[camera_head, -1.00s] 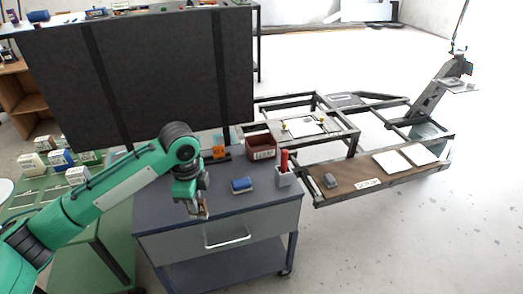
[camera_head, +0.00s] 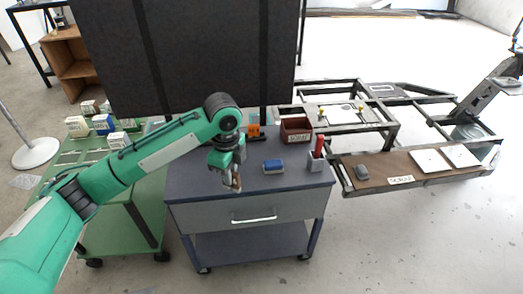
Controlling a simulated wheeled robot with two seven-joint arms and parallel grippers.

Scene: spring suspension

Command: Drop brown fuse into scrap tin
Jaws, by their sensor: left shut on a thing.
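My left gripper (camera_head: 232,184) hangs pointing down over the left part of the blue-grey cart top. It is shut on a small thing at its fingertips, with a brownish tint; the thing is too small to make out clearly. The scrap tin (camera_head: 296,131) is a dark red open box with a white label reading SCRAP. It stands at the back right of the cart top, to the right of and behind my gripper, apart from it. My right gripper is not in view.
On the cart (camera_head: 190,186) are a blue block (camera_head: 273,167), a grey cup (camera_head: 318,163) with a red item and an orange object (camera_head: 254,130). A black panel (camera_head: 190,55) stands behind. Small boxes (camera_head: 103,124) sit on the green table. A metal frame with a brown board (camera_head: 400,168) is at right.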

